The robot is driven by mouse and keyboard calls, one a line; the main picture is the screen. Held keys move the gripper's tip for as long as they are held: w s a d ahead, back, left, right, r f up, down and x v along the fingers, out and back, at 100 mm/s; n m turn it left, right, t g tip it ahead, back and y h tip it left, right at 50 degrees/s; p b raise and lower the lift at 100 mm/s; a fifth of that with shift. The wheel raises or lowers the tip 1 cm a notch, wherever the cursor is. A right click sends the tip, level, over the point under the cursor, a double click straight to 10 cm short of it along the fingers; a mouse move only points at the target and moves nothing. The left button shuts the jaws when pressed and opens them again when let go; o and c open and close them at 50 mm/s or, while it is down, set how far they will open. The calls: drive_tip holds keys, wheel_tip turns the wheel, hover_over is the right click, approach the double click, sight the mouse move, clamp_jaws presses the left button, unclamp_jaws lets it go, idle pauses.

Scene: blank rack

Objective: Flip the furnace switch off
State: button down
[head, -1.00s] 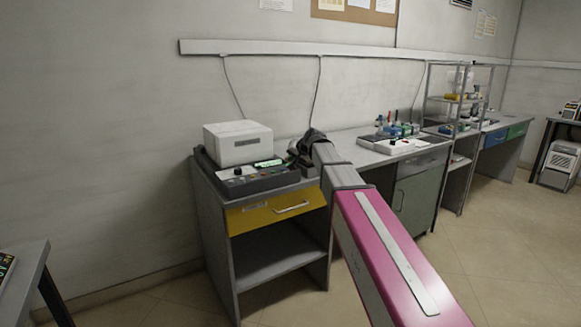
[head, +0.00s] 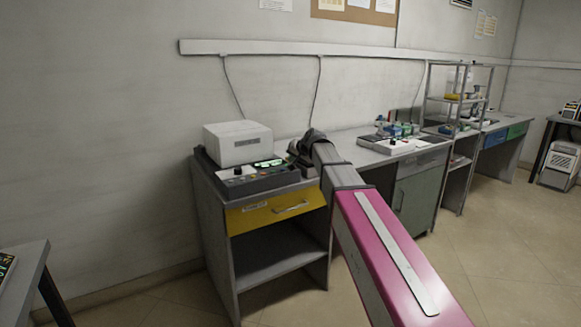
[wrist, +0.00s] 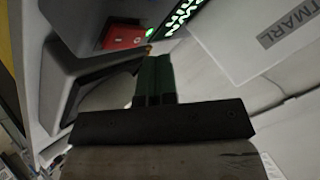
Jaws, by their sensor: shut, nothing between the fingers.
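The furnace is a white box (head: 238,143) on a dark control panel (head: 262,181) with knobs, coloured buttons and a lit green display, at the left end of the bench. My gripper (head: 296,155) is at the panel's right end, partly hidden by my arm. In the wrist view the shut, empty fingers (wrist: 153,78) point at the panel. A red plate (wrist: 122,38) lies just beyond the fingertips, with a green light (wrist: 152,33) and the green display (wrist: 181,14) beside it. I cannot tell the switch's position or whether the fingertips touch the panel.
The white housing marked with letters (wrist: 250,35) stands close to the right of the fingers in the wrist view. The bench has a yellow drawer (head: 270,211) below the panel. Another bench with small equipment (head: 395,143) stands farther right.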

drive_tip(key=shift+f, duration=0.1)
drive_tip(key=shift+f, duration=0.3)
drive_tip(key=shift+w+f, duration=0.1)
drive_tip(key=shift+f, duration=0.15)
idle(0.6)
drive_tip(key=shift+r, duration=0.15)
drive_tip(key=shift+r, duration=0.55)
drive_tip(key=shift+r, duration=0.15)
drive_tip(key=shift+s+d+r, duration=0.1)
drive_tip(key=shift+s+r, duration=0.1)
drive_tip(key=shift+r, duration=1)
drive_tip(key=shift+s+d+r, duration=0.1)
drive_tip(key=shift+s+r, duration=0.05)
drive_tip(key=shift+r, duration=1)
